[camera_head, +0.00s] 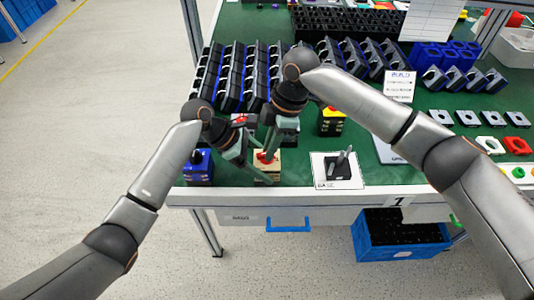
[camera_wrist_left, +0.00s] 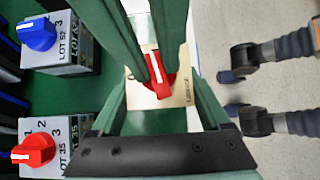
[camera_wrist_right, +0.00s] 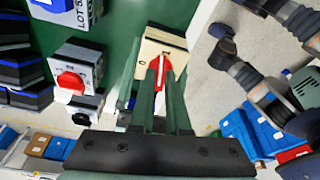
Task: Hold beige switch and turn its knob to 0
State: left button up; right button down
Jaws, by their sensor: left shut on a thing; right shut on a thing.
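The beige switch (camera_head: 268,178) stands at the front edge of the green table. Its box also shows in the left wrist view (camera_wrist_left: 184,90) and the right wrist view (camera_wrist_right: 152,48). Its red knob (camera_wrist_left: 159,84) has a white pointer line and is partly covered by fingers; it also shows in the right wrist view (camera_wrist_right: 158,66). My left gripper (camera_wrist_left: 160,72) is shut on the beige box, with a finger on each side. My right gripper (camera_wrist_right: 160,75) is shut on the red knob, from above.
A blue switch (camera_head: 198,168) stands close on the left. A grey switch with a red knob (camera_wrist_left: 35,150) is near the grippers. A white base card (camera_head: 344,181) with a dark part lies on the right. Racks of dark boxes (camera_head: 232,72) fill the back.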

jog(key=n, duration=0.3)
jog(key=n+g+h, duration=0.1)
jog(key=n, duration=0.2)
jog(key=shift+s+a+f+n+g, duration=0.1)
jog(key=shift+s+a+n+g, duration=0.1)
jog(key=shift+n+g, duration=0.15)
jog(key=c, duration=1.4)
grip_release()
jog(key=shift+n, duration=0.55)
jog(key=o, duration=0.5)
jog(key=shift+s, duration=0.2)
jog(key=shift+v, duration=0.8)
jog(key=shift+s+a+v, duration=0.1)
jog(key=shift+a+v, duration=0.05)
jog(key=shift+v, duration=0.75)
jog(key=shift+s+a+v, duration=0.1)
jog(key=shift+a+v, duration=0.05)
jog(key=shift+v, duration=0.75)
